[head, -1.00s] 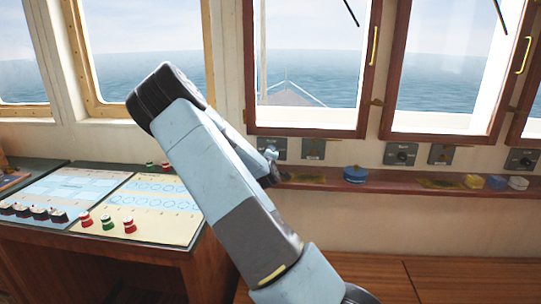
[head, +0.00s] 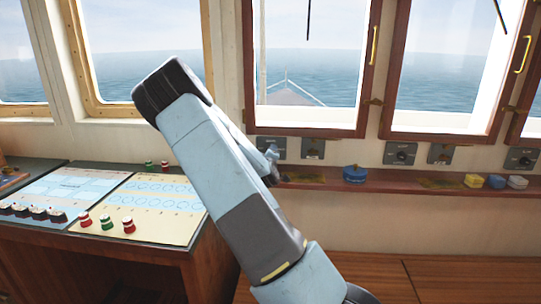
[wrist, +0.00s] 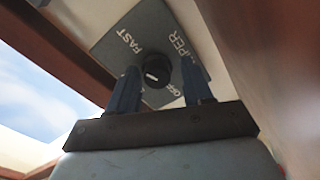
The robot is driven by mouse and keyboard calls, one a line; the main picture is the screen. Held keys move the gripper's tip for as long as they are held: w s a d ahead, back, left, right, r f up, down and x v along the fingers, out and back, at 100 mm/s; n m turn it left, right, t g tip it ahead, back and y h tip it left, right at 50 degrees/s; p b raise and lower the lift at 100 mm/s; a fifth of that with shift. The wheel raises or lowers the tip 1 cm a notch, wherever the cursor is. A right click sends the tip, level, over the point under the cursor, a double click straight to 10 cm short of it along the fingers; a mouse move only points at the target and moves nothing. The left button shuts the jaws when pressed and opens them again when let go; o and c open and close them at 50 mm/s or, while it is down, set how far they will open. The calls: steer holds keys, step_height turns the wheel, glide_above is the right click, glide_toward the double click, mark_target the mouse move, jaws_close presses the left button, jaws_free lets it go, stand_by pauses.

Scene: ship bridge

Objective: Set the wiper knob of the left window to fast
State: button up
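The wiper knob (wrist: 157,70) is round and black, on a grey plate (wrist: 118,52) marked FAST, WIPER and OFF in the wrist view. A pale mark shows on its face, but I cannot tell which setting it points to. In the head view its plate (head: 293,143) sits below the left window (head: 310,133), partly hidden by my gripper (head: 271,154). In the wrist view my gripper (wrist: 160,77) is open, its two dark blue fingers on either side of the knob with gaps visible. The left window's wiper (head: 308,20) hangs near vertical.
A brown ledge (head: 320,183) below the plates holds a blue round item (head: 354,174) and small yellow, blue and white items at right. Another knob plate (head: 400,153) is to the right. A chart console (head: 150,235) stands at left.

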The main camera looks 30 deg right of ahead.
steer(key=shift+o, duration=0.5)
steer(key=shift+r, duration=0.15)
steer(key=shift+s+a, duration=0.2)
steer(key=v, duration=1.3)
steer(key=shift+s+f, duration=0.1)
steer(key=shift+f, duration=0.1)
